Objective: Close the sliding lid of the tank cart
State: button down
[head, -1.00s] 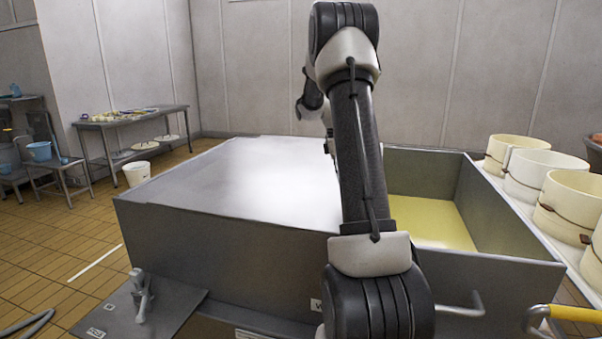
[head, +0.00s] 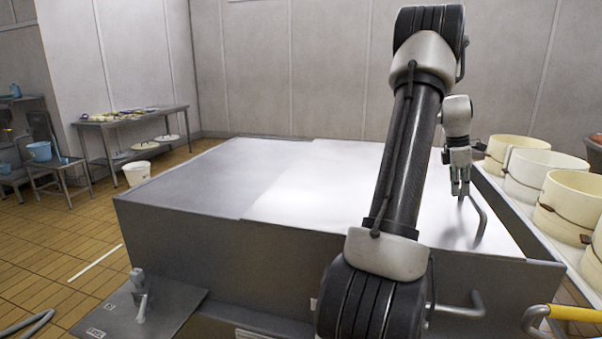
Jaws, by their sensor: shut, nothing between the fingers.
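The tank cart (head: 220,250) is a large grey metal box in the middle of the head view. Its bright sliding lid (head: 310,200) lies over the right part of the top and reaches close to the right rim. A duller fixed cover (head: 190,190) fills the left part. No opening or yellow contents show. A bent bar handle (head: 479,218) stands up near the lid's right end. My gripper (head: 460,190) is shut, pointing down just left of the handle. Whether it touches the handle I cannot tell. My arm hides part of the lid.
Several cream round moulds (head: 545,175) stand on a table along the right side, close to the cart. A yellow-gripped handle (head: 575,313) is at the lower right. A bench (head: 140,118) and white bucket (head: 137,173) stand at the back left. The floor at left is mostly clear.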

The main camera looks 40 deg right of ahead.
jog(key=s+d, duration=0.2)
jog(key=s, duration=0.1)
jog(key=s+d, duration=0.5)
jog(key=s, duration=0.1)
jog(key=shift+s+d, duration=0.25)
jog(key=shift+r, duration=0.1)
